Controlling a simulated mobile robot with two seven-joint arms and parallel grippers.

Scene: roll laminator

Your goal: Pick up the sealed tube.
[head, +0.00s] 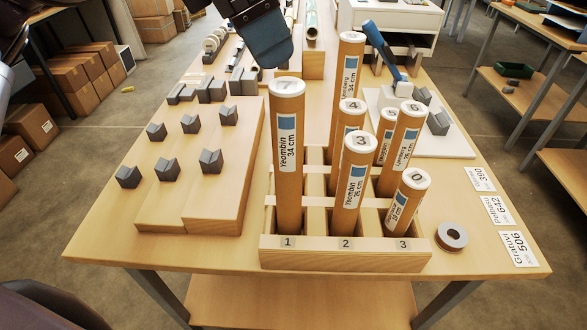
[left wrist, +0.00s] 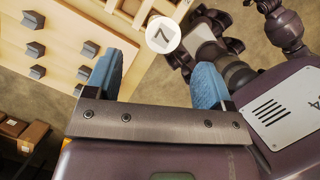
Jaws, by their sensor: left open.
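Several brown cardboard tubes with white numbered caps stand in a wooden rack (head: 345,254). The frames do not show which is called the sealed tube. The tall tube 7 (head: 289,150), labelled Yeombin 34 cm, stands upright at the front left. Tube 3 (head: 350,190) is at the front middle, and tube 0 (head: 400,208) leans at the front right. My left gripper (head: 270,58) is open above and slightly behind tube 7's cap. In the left wrist view, cap 7 (left wrist: 163,36) shows beyond the gap between its blue fingers (left wrist: 160,75).
A stepped wooden block (head: 228,195) with grey V-shaped rests is left of the rack. A tape roll (head: 451,236) and name cards (head: 495,211) lie to the right. A white board with a blue-handled device (head: 380,48) is behind right. The table's front left is clear.

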